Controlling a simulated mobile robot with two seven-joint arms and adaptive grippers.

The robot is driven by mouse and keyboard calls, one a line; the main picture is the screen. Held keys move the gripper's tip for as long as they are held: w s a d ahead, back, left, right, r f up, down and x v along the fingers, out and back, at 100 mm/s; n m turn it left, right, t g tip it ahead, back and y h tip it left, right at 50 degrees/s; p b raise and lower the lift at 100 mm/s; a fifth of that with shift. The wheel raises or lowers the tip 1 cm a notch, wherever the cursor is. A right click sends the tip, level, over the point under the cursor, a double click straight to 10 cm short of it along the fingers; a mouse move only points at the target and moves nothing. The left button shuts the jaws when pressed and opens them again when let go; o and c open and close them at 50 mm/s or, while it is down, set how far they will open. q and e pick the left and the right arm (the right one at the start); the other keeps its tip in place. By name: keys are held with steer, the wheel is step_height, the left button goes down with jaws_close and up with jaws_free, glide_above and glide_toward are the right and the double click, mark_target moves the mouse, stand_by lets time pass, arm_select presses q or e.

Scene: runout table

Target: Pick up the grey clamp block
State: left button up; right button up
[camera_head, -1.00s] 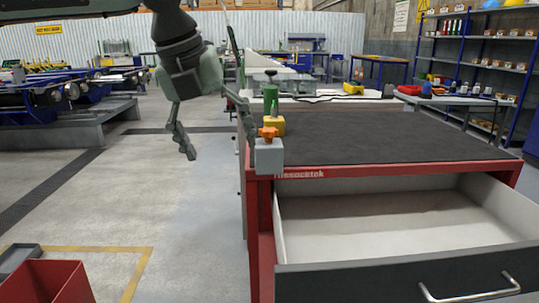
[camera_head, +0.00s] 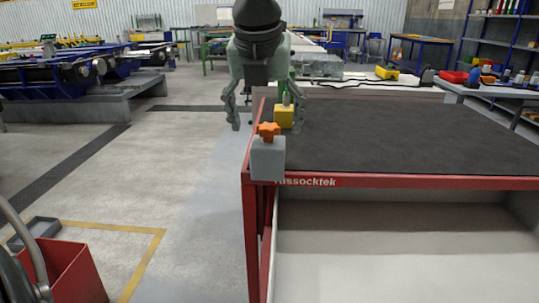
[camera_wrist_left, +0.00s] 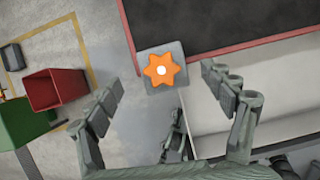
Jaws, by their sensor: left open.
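The grey clamp block (camera_head: 268,158) with an orange star knob sits at the front left corner of the red-edged table (camera_head: 400,182). In the left wrist view the grey clamp block (camera_wrist_left: 183,86) lies between and beyond my fingers, its knob facing the camera. My left gripper (camera_head: 266,124) is open and empty, above and behind the block in the head view. In the left wrist view my left gripper (camera_wrist_left: 164,80) has its fingers spread on both sides of the block, with no visible contact. My right gripper is not clearly seen.
A yellow block (camera_head: 284,117) with a green top stands behind the clamp block, close to the left gripper. The open drawer (camera_head: 390,250) juts out below the tabletop. A red bin (camera_head: 68,272) stands on the floor at left. The dark tabletop is mostly clear.

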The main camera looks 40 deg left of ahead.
mark_target(268, 158)
arm_select(q)
steer(key=x, duration=0.2)
steer(key=shift+w+d+f, duration=0.1)
steer(key=shift+f, duration=0.35)
steer(key=shift+w+f, duration=0.25)
steer(key=shift+f, duration=0.2)
arm_select(e)
steer(key=shift+w+a+f, duration=0.1)
steer(key=shift+f, duration=0.35)
steer(key=shift+w+a+f, duration=0.1)
steer(key=shift+f, duration=0.3)
arm_select(q)
steer(key=c, duration=1.6)
steer(key=shift+c, duration=1)
steer(key=shift+r, duration=0.1)
